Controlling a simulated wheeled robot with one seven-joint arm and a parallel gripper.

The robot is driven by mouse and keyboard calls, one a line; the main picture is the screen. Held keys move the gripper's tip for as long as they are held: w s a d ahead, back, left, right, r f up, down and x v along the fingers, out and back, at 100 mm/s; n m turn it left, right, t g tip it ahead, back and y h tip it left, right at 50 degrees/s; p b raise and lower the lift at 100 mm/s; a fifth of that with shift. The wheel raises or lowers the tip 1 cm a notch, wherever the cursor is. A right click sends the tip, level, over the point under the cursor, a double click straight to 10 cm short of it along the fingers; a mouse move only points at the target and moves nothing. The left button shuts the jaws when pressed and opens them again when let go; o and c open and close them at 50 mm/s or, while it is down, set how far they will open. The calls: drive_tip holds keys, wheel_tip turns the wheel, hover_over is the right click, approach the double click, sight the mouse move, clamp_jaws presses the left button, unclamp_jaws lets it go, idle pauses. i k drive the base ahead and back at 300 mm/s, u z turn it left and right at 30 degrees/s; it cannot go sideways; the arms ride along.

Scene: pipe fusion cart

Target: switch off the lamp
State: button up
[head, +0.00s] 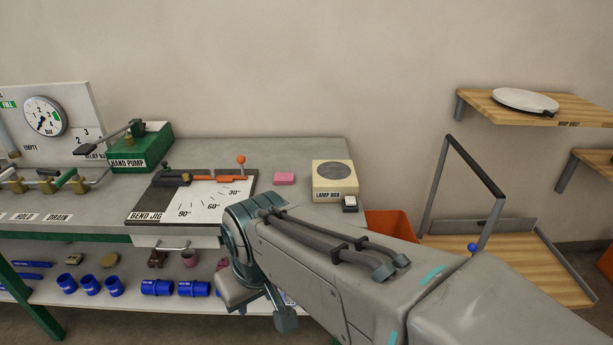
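The lamp box (322,193) is a cream box with a round, dull grey window (335,171) on top, at the right end of the bench. I see no clear glow in the window. A small switch with a white top and dark base (350,203) sits at the box's front right corner. My arm reaches in from the lower right, in front of the bench and below the box. Its end is bent down by the bench's front edge, apart from the lamp box and switch. My gripper's fingers cannot be made out there.
The bench top (290,150) also holds a pink block (284,179), the bend jig (190,200), the green hand pump (140,150) and a gauge panel (75,110). Blue fittings lie on the lower shelf (130,300). An orange bin (390,224) stands right of the bench.

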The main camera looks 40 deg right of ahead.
sight(350, 201)
drive_tip(key=z, duration=0.35)
drive_tip(key=i, duration=0.7)
drive_tip(key=z, duration=1.1)
drive_tip(key=i, duration=0.35)
drive_tip(key=z, duration=0.3)
